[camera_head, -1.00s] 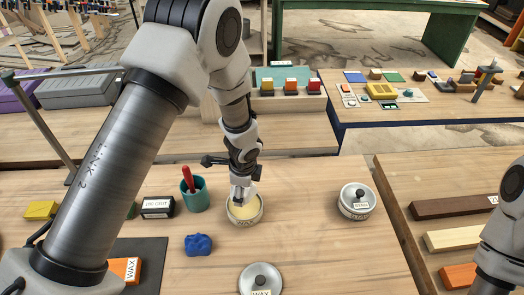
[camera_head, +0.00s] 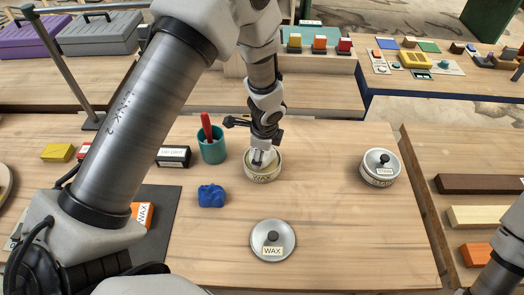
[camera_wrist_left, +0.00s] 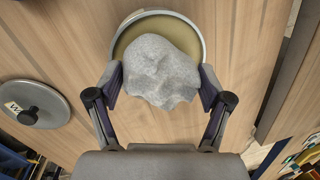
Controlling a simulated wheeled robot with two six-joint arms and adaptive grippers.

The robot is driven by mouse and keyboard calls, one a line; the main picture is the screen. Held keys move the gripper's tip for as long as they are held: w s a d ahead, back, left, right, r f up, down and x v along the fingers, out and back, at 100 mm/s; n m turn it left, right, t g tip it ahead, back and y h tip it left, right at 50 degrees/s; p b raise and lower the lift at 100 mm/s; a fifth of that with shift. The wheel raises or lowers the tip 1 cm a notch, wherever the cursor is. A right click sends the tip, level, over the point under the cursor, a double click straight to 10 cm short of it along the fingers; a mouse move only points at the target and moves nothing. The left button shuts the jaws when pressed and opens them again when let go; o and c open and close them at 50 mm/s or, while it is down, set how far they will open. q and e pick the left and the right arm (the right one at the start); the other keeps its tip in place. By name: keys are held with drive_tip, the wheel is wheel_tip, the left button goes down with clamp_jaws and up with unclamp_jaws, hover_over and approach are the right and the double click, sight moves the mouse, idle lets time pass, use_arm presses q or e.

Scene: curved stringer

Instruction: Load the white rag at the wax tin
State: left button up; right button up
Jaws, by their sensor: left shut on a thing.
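The white rag (camera_wrist_left: 160,70) is a crumpled, pale grey-white wad between the fingers of my left gripper (camera_wrist_left: 160,86) in the left wrist view. The gripper is shut on it. The open wax tin (camera_head: 263,177) stands on the bench in the head view, and my left gripper (camera_head: 263,160) points down at its mouth. In the left wrist view the tin's rim and yellowish wax (camera_wrist_left: 152,24) show behind the rag. The rag covers much of the opening; whether it touches the wax I cannot tell. My right gripper is out of view.
The wax lid (camera_head: 272,240) lies in front of the tin. A blue lump (camera_head: 211,195) and a teal cup (camera_head: 212,148) with a red-handled tool stand left. A lidded stain tin (camera_head: 380,168) stands right. The bench between the tins is clear.

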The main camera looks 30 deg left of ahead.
use_arm(q)
drive_tip(key=shift+w+f, duration=0.15)
drive_tip(key=shift+w, duration=0.05)
drive_tip(key=shift+s, duration=0.1)
drive_tip(key=shift+f+b, duration=0.4)
drive_tip(key=shift+f, duration=0.1)
idle(1.3)
drive_tip(key=shift+r, duration=0.1)
wheel_tip(320, 180, up, 7)
drive_tip(key=p, duration=0.7)
idle(0.4)
